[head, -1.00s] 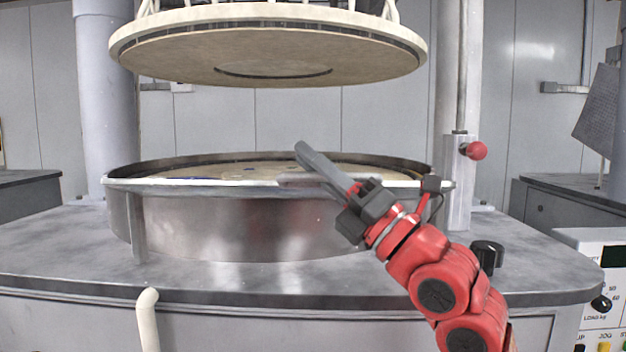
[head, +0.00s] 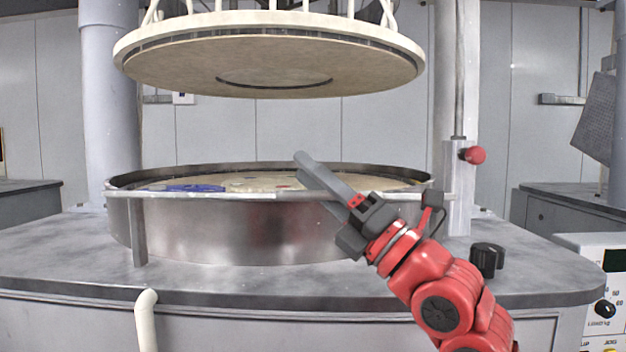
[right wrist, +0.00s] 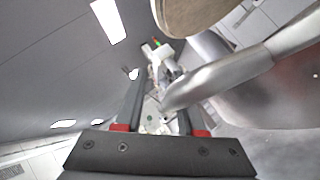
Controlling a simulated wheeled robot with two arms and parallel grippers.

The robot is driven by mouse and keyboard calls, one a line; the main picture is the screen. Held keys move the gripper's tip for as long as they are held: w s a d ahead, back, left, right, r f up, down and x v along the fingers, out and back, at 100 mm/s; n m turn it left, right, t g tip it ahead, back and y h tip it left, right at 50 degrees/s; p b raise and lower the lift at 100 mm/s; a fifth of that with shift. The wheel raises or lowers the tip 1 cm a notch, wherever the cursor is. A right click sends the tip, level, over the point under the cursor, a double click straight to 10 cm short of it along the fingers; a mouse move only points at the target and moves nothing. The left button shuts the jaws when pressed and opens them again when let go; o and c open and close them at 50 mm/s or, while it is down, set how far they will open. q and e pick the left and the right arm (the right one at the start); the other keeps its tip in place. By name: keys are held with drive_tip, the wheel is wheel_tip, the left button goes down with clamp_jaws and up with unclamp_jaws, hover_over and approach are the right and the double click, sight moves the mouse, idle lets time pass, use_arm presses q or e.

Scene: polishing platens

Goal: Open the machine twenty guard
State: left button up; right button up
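The guard appears as a pale metal bar (head: 230,195) across the front of the round metal basin (head: 210,235). In the right wrist view the bar (right wrist: 235,68) comes in from the upper right, and its near part reaches the space by the fingertips. My right gripper (head: 305,165) is at the bar, right of the basin's middle. Its fingers stand apart in the right wrist view (right wrist: 158,105), so it is open. I cannot tell whether the bar lies between the fingers or touches one. My left gripper is not in view.
A round upper plate (head: 270,65) hangs above the basin. A column with a red knob (head: 474,155) stands to the right. A black knob (head: 487,258) sits on the machine top, and a control panel (head: 604,285) is at the far right.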

drive_tip(key=shift+o, duration=0.8)
drive_tip(key=shift+s+r, duration=0.1)
drive_tip(key=shift+d+f, duration=0.35)
drive_tip(key=shift+f, duration=0.05)
drive_tip(key=p+v, duration=0.1)
drive_tip(key=v, duration=1.5)
drive_tip(key=shift+s+f, duration=0.2)
drive_tip(key=shift+s, duration=0.05)
drive_tip(key=shift+d, duration=0.1)
